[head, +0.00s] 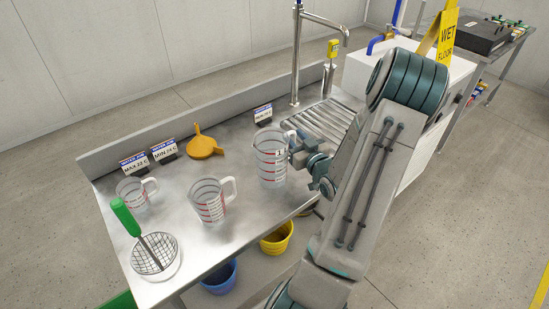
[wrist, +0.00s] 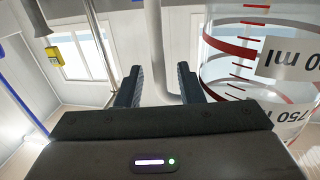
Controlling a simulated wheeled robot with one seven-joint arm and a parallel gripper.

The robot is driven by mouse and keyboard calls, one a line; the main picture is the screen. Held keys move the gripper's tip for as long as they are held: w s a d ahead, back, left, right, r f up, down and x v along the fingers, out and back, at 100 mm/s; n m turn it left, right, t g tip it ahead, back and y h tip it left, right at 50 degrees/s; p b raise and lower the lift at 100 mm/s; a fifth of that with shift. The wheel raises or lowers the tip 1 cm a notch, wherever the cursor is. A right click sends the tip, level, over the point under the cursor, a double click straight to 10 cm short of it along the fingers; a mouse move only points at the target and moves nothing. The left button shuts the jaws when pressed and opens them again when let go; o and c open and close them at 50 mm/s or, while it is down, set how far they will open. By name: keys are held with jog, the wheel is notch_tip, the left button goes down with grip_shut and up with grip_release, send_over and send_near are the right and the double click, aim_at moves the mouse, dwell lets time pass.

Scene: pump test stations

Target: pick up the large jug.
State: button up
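The large jug (head: 270,160), clear with red marks, stands upright on the steel counter (head: 240,235), right of two smaller jugs. Its handle side faces my gripper (head: 297,150), which is close beside it on the right. In the wrist view my gripper (wrist: 158,88) has its two dark fingers apart. The pale handle (wrist: 154,50) of the jug shows between them, with a gap beside it. The right finger is between the handle and the jug's body (wrist: 245,60). The fingertips are partly hidden in the head view.
A medium jug (head: 210,202) and a small jug (head: 132,194) stand to the left. An orange funnel (head: 203,146), a green-handled masher (head: 130,222) and label signs (head: 163,151) share the counter. A tall tap (head: 297,55) rises behind a ribbed drainer (head: 325,118).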

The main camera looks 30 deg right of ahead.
jog(key=shift+w, duration=0.4)
grip_shut()
